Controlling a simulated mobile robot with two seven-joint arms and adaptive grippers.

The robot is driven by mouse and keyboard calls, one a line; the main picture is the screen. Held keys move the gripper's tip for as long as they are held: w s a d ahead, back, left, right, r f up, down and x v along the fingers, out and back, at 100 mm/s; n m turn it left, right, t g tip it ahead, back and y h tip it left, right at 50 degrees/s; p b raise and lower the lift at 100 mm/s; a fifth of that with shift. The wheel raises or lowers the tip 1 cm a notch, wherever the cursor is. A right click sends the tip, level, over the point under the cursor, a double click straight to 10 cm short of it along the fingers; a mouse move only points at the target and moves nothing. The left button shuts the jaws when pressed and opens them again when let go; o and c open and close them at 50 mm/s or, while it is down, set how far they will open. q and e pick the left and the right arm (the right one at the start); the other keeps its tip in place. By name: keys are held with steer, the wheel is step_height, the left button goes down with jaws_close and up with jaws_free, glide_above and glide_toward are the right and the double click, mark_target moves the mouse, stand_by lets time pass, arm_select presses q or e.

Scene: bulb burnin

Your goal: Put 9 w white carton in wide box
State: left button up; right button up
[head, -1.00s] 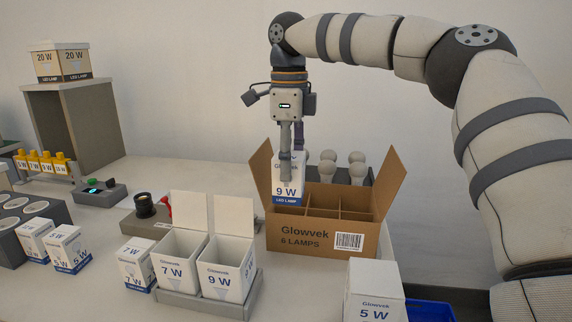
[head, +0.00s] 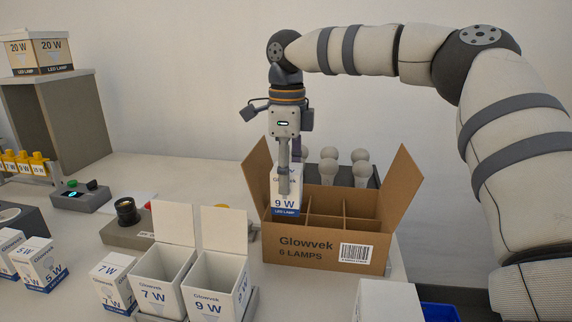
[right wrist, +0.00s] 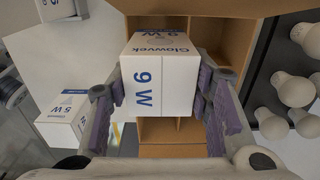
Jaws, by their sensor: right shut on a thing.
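My right gripper (head: 284,186) is shut on a white 9 W carton (head: 286,205) with blue print. It holds the carton upright over the left end of the wide box (head: 318,248), a brown open "Glowvek 6 lamps" box with dividers. In the right wrist view the carton (right wrist: 158,75) sits between the finger pads, with the wide box's compartments (right wrist: 170,150) behind it. How far its lower end is inside the box I cannot tell. My left gripper is not in view.
Two open white bins, 7 W (head: 160,278) and 9 W (head: 217,285), stand left of the box. Several bulbs (head: 360,172) stand in a dark tray behind it. A white carton (head: 388,300) stands at front right. The box's side flaps (head: 404,195) stand up.

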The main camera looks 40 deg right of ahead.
mark_target(287, 200)
steer(key=shift+f, duration=3.35)
steer(key=o, duration=0.9)
steer(key=shift+r, duration=0.2)
steer(key=shift+r+p, duration=0.5)
steer(key=shift+r, duration=3.85)
